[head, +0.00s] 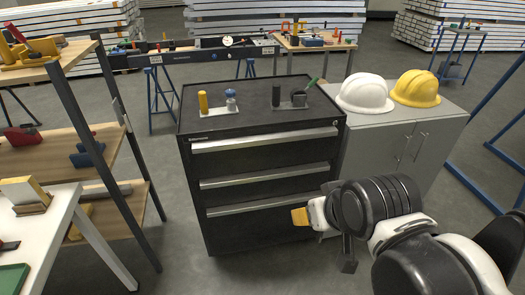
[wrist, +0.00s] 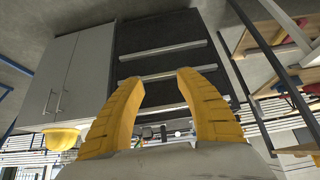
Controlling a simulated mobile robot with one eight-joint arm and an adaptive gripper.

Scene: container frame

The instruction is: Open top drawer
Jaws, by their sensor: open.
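A black drawer cabinet (head: 255,165) stands in the middle of the head view with three drawers, all looking shut. The top drawer has a long silver handle (head: 265,140) along its upper edge. My gripper (head: 299,217) is at the lower right of the cabinet front, level in the picture with the lowest handle, and apart from the top handle. In the wrist view, which is turned upside down, its yellow fingers (wrist: 158,77) are spread with nothing between them. The cabinet front (wrist: 160,35) lies beyond them; the fingers partly hide its handles.
A grey cupboard (head: 410,145) with white (head: 365,93) and yellow (head: 416,88) helmets adjoins on the right. Small tools stand on the drawer cabinet top (head: 250,105). A shelf rack (head: 95,150) and white table (head: 40,230) stand left. Floor in front of the drawers is clear.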

